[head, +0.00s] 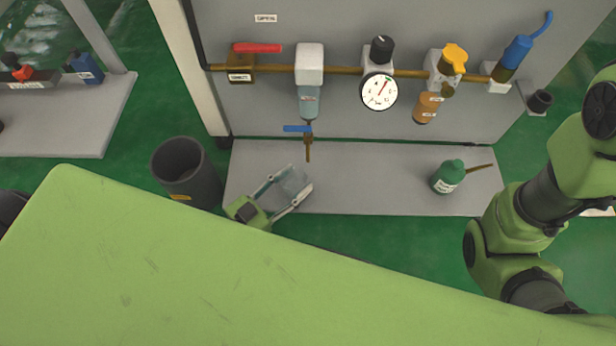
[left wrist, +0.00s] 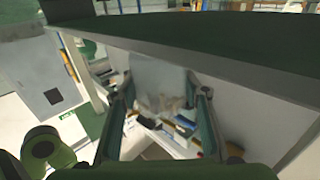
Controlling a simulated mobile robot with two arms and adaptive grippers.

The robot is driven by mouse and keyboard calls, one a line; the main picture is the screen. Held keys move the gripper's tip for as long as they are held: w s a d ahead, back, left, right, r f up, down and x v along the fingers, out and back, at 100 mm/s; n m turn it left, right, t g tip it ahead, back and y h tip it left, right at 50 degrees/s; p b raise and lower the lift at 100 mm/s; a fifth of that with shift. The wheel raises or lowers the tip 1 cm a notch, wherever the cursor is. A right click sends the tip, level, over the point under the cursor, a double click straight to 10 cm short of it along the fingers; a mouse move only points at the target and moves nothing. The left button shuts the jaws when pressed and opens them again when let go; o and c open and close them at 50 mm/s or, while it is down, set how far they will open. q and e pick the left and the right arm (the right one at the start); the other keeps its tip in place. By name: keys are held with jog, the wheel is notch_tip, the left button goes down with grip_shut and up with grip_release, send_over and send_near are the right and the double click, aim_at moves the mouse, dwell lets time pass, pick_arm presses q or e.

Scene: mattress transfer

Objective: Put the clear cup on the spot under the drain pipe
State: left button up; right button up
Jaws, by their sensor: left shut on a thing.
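The clear cup (head: 291,183) is in the head view over the grey ledge, just below and a little left of the drain pipe (head: 308,152). My left gripper (head: 290,190) is shut on the cup, with one finger on each side. In the left wrist view the clear cup (left wrist: 158,85) shows between the two fingers of the left gripper (left wrist: 162,112). The drain pipe hangs under a blue valve handle (head: 298,128). I cannot tell the gap between cup and ledge. No marked spot can be made out. My right gripper is out of view.
The grey ledge (head: 380,180) is bare between the cup and a green oil can (head: 448,177). A dark bin (head: 186,172) stands left of the ledge. A gauge (head: 380,92) and a red handle (head: 257,48) are on the panel above.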

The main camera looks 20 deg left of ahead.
aim_at(302, 180)
pick_arm(q)
jog(key=shift+w+d, duration=0.35)
jog(key=shift+w, duration=0.3)
jog(key=w+b, duration=0.1)
jog(key=w+d+b, duration=0.1)
jog(key=w+f+b, duration=0.1)
jog(key=shift+w+d, duration=0.1)
jog(key=shift+d, duration=0.3)
jog(key=shift+f+b, duration=0.3)
jog(key=shift+b, duration=0.15)
jog(key=shift+r, duration=0.1)
jog(key=o, duration=1.1)
jog(key=shift+a+f, duration=0.1)
jog(key=shift+f, duration=0.1)
